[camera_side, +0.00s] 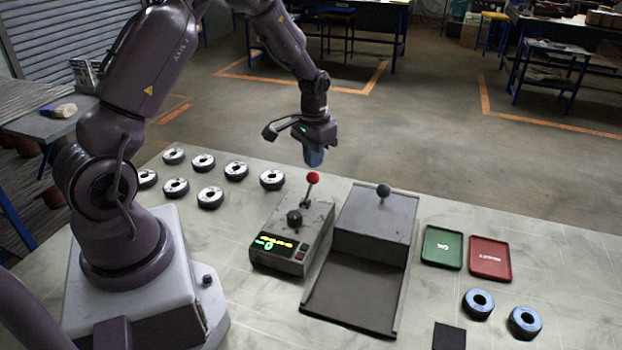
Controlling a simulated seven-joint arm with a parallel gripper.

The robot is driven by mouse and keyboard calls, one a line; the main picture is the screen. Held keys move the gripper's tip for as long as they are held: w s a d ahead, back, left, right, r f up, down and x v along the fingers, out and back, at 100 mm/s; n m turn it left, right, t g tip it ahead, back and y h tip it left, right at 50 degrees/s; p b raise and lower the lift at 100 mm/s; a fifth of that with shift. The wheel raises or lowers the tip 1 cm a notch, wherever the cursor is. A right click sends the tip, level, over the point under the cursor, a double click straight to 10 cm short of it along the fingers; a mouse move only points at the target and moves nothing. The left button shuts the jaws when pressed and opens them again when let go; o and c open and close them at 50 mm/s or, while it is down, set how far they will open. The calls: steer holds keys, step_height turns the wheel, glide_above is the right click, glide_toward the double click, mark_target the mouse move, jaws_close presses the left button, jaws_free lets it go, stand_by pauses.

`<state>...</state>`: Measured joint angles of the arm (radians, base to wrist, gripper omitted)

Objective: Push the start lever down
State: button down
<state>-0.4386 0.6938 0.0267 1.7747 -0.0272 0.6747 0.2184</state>
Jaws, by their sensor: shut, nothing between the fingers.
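A small grey box (291,237) with a lit display, a dark knob and buttons stands on the table. A lever with a red ball (313,178) rises from its back and leans slightly right. No readable label shows which one is the start lever. My gripper (314,158) points down with blue fingertips shut and empty.
Several black and white discs (236,171) lie in rows at the back left. A green tray (442,247) and a red tray (490,258) lie right of the boxes. Two blue discs (525,321) and a black square pad (449,337) lie at the front right.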

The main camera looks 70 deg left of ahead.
steer(key=shift+f, duration=1.8)
steer(key=shift+r, duration=0.1)
step_height(320, 180, up, 9)
stand_by(1.0)
